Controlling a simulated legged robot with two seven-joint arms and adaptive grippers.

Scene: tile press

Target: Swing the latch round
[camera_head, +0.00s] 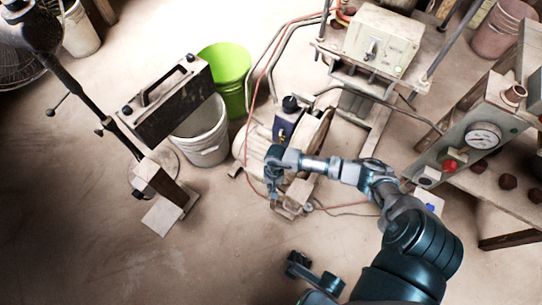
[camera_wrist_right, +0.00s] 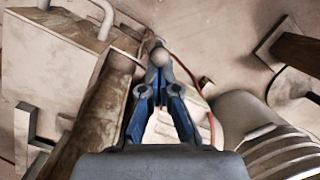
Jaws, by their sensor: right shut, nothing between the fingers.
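My right gripper (camera_head: 272,190) points down beside the motor-like machine (camera_head: 262,143) on the floor, at the middle of the head view. In the right wrist view its two blue fingers (camera_wrist_right: 159,68) come together at the tips and hold nothing. A small round brownish knob (camera_wrist_right: 160,56) shows right at the fingertips; I cannot tell whether they touch it. No latch can be made out with certainty; the knob may be part of it. The arm hides part of the machine's lower side.
A green bucket (camera_head: 228,66) and a white bucket (camera_head: 205,140) stand behind, to the left. A dark box with a handle (camera_head: 165,100) is near a metal post. A control panel with a gauge (camera_head: 484,136) stands right. Hoses cross the floor. The lower left floor is clear.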

